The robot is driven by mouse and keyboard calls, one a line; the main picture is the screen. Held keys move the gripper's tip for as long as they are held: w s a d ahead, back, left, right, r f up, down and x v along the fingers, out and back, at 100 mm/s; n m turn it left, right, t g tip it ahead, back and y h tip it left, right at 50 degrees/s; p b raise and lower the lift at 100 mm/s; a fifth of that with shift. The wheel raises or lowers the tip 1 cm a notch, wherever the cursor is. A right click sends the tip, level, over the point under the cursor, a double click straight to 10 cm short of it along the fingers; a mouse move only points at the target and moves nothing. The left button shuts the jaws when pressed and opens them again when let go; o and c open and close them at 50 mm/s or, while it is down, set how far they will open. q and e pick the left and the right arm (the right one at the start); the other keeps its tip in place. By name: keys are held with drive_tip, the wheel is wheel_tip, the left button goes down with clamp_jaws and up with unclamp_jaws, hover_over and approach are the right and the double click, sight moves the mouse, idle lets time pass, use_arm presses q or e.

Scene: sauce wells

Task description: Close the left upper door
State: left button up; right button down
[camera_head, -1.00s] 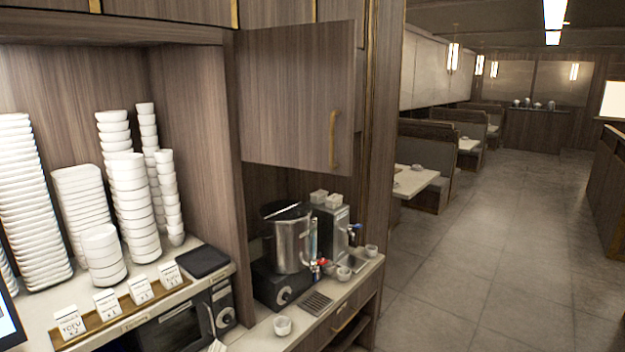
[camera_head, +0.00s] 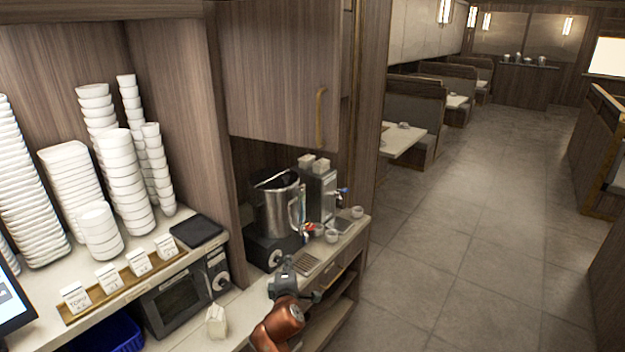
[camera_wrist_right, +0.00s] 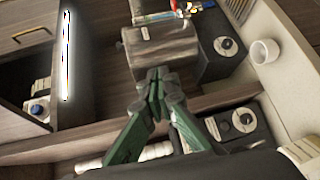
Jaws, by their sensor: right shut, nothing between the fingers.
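The upper door (camera_head: 280,75) is a brown wood-grain panel above the drink counter. It stands ajar, its lower edge slanting out from the cabinet. Its upright brass handle (camera_head: 320,118) is near its right edge. My right gripper (camera_head: 287,264) is over the counter, well below the door and apart from the handle. In the right wrist view its green fingers (camera_wrist_right: 157,82) are closed together and empty. My left gripper is in neither view.
A steel pot (camera_head: 277,208) on a black heater and a dispenser (camera_head: 318,195) stand under the door. White bowl stacks (camera_head: 122,175) fill the left shelf. Small cups (camera_head: 331,236) stand on the counter (camera_head: 246,304). The aisle floor (camera_head: 450,270) at right is clear.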

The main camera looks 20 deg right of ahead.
drive_tip(key=s+r+t+h+p, duration=0.1)
drive_tip(key=s+r, duration=0.2)
drive_tip(key=r, duration=0.8)
drive_tip(key=s+r+t+h+p, duration=0.15)
drive_tip(key=s+r, duration=0.25)
drive_tip(key=r, duration=0.7)
drive_tip(key=s+r+t+h, duration=0.1)
drive_tip(key=s+r+h, duration=0.15)
drive_tip(key=r, duration=0.85)
use_arm(q)
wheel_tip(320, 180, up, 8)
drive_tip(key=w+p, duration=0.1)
drive_tip(key=p, duration=0.4)
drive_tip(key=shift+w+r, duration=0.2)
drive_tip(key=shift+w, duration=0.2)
use_arm(e)
drive_tip(key=w+d+r, duration=0.3)
drive_tip(key=w+d, duration=0.5)
drive_tip(key=w, duration=0.1)
drive_tip(key=shift+w+r+m+y, duration=0.15)
drive_tip(key=shift+w+m+y, duration=0.15)
drive_tip(key=shift+m, duration=0.1)
drive_tip(key=shift+g, duration=0.25)
